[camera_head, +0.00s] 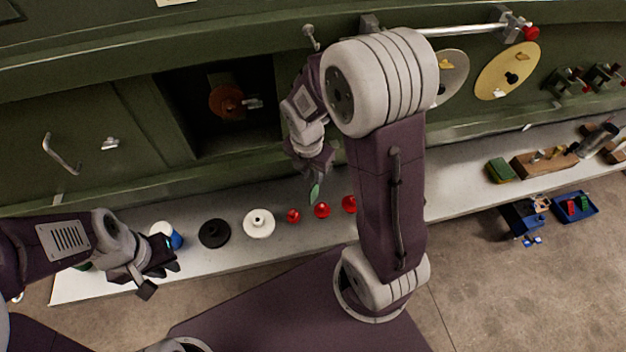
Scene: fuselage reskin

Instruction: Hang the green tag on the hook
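A small green tag (314,193) hangs at the tip of my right gripper (315,174), whose fingers look shut on it. This gripper points down in front of the fuselage wall, just above the shelf. My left gripper (161,279) is over the front left part of the shelf, its dark fingers apart and nothing visible between them. A small pale metal fitting (309,36) sticks out of the upper wall beside my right arm; I cannot tell whether it is the hook. My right arm hides part of the wall and shelf.
The grey shelf (460,203) bears a black disc (214,233), a white disc (259,223), red knobs (322,210) and a blue-white can (167,235). A dark opening (190,112) holds a red valve. A rail (465,30) and a yellow disc (507,71) are at upper right.

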